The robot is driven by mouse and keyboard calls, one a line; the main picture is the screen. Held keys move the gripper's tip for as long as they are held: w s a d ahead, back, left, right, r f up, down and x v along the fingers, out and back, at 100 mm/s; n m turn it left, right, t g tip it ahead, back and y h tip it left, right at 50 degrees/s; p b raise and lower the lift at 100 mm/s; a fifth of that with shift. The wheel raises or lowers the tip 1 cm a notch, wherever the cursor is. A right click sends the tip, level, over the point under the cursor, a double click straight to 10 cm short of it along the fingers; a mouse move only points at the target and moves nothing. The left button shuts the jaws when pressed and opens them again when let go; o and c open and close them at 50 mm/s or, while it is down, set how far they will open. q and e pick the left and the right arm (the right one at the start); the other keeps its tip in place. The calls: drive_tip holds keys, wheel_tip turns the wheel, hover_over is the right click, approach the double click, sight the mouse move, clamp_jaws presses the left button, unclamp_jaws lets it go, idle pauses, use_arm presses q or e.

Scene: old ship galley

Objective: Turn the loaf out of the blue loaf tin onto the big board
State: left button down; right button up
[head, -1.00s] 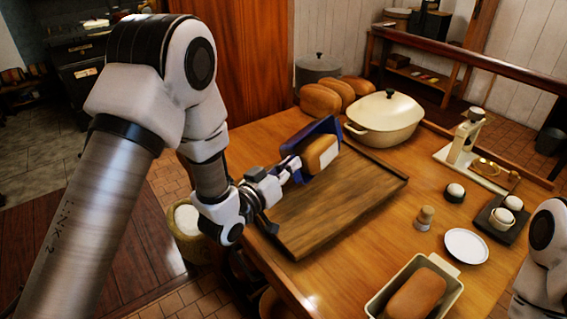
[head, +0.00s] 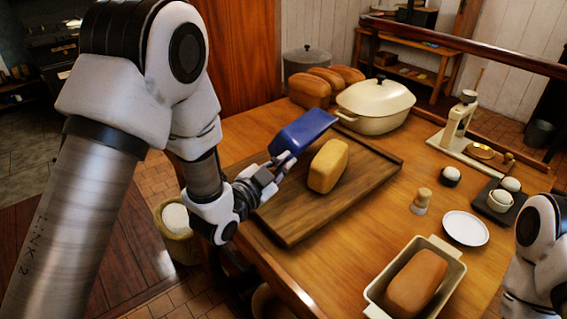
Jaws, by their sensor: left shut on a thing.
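The blue loaf tin (head: 303,131) is tipped over and held above the far left part of the big board (head: 292,224). My left gripper (head: 283,163) is shut on the tin's near end. A pale golden loaf (head: 329,166) is out of the tin and on the board, just right of the tin. The loaf and the tin look apart. The inside of the tin is hidden. My right arm shows at the right edge, but its gripper is out of view.
A cream tin with a brown loaf (head: 416,284) stands at the front right. A cream lidded pot (head: 375,104) and several loaves (head: 309,90) are behind the board. A white plate (head: 466,228), a wooden-topped shaker (head: 420,201) and a scale (head: 459,128) stand to the right.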

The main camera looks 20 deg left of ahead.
use_arm(q)
drive_tip(key=shift+r, duration=0.1)
idle(0.4)
drive_tip(key=shift+w+a+r+p, duration=0.15)
drive_tip(key=shift+a+r+p, duration=0.25)
drive_tip(key=shift+r+p, duration=0.45)
drive_tip(key=shift+w+a+r+p, duration=0.1)
drive_tip(key=shift+a+r+p, duration=0.4)
drive_tip(key=shift+r, duration=0.6)
drive_tip(key=shift+w+a+r+p, duration=0.15)
drive_tip(key=shift+a+r+p, duration=0.15)
drive_tip(key=shift+r+p, duration=0.6)
drive_tip(key=shift+r, duration=0.1)
